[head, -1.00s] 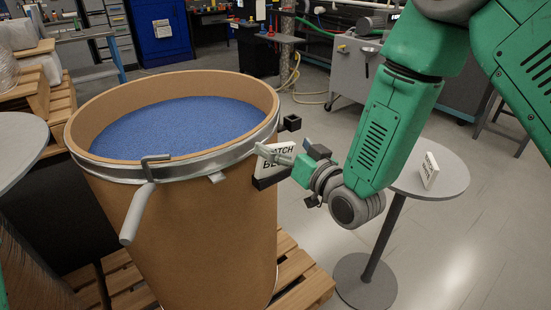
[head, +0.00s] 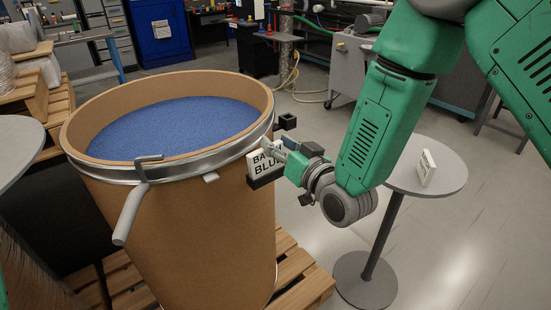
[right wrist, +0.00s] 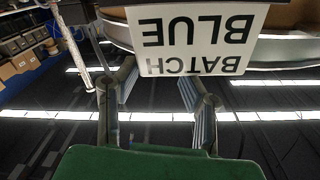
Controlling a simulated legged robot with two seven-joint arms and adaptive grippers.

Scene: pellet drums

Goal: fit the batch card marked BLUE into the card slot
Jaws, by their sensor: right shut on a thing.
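The white batch card marked BLUE (head: 263,162) is at the outer wall of the blue-pellet drum (head: 185,225), below its metal rim band. It also shows upside down in the right wrist view (right wrist: 195,40). My right gripper (head: 279,151) is shut on the card from the right; its fingers (right wrist: 158,80) also show in the right wrist view. The dark card slot (head: 266,179) is at the card's lower edge. I cannot tell whether the card is seated in it or just in front. My left gripper is not in view.
A small round table (head: 445,180) at right bears another white card (head: 427,167). A dark block (head: 288,121) juts from the drum's right side. A lever handle (head: 131,213) hangs at its front. The drum stands on a wooden pallet (head: 300,275).

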